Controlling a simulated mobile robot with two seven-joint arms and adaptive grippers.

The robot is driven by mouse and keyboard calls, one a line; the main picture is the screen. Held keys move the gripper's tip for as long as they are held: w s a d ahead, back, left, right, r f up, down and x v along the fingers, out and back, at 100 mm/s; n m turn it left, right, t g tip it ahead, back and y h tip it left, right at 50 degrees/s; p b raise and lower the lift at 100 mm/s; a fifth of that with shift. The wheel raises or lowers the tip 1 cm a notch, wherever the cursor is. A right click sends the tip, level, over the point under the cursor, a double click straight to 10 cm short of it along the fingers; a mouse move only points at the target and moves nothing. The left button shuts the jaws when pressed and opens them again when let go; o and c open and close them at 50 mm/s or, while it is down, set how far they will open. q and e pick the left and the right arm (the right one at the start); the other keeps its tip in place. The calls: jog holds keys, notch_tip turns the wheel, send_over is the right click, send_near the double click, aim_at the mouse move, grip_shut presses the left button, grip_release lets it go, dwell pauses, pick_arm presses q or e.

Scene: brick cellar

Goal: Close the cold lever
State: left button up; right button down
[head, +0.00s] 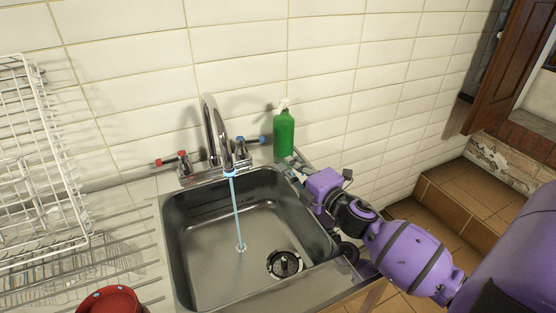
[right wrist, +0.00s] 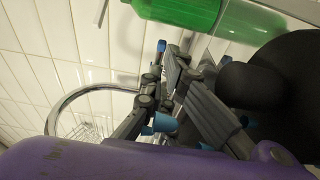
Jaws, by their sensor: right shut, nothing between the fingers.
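The cold lever (head: 250,140), with a blue tip, sticks out to the right of the chrome faucet (head: 212,130). The hot lever (head: 173,160), with a red tip, points left. A stream of water (head: 238,215) runs from the spout into the sink. My right gripper (head: 290,161) is shut and empty at the sink's back right corner, just below the green bottle. It is to the right of the cold lever and looks apart from it. In the right wrist view its fingers (right wrist: 165,75) partly hide what lies behind them. My left gripper is not in view.
The green pump bottle (head: 284,133) stands against the tiled wall, close to my right gripper. The steel sink (head: 180,250) has a dark drain. A white wire rack (head: 40,160) stands left, and a red object (head: 110,300) is at the front left.

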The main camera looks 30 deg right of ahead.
jog(key=shift+s+r, duration=0.15)
jog(key=shift+s, duration=0.2)
notch_tip(320, 180, up, 5)
jog(key=m+t+h+p, duration=0.1)
jog(key=m+h+p, duration=0.3)
jog(key=m, duration=0.2)
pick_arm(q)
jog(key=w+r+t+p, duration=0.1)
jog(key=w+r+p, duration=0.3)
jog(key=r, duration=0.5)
pick_arm(e)
jog(key=g+h, duration=0.2)
jog(key=h, duration=0.1)
send_near(257, 142)
jog(key=shift+n, duration=0.6)
jog(key=b+x, duration=0.2)
jog(key=x, duration=0.1)
jog(key=b+x, duration=0.1)
jog(key=x, duration=0.2)
jog(key=shift+w+f+b, duration=0.25)
jog(key=shift+w+b, duration=0.05)
jog(key=shift+b, duration=0.05)
jog(key=shift+w+d+r, duration=0.1)
jog(key=shift+r, duration=0.05)
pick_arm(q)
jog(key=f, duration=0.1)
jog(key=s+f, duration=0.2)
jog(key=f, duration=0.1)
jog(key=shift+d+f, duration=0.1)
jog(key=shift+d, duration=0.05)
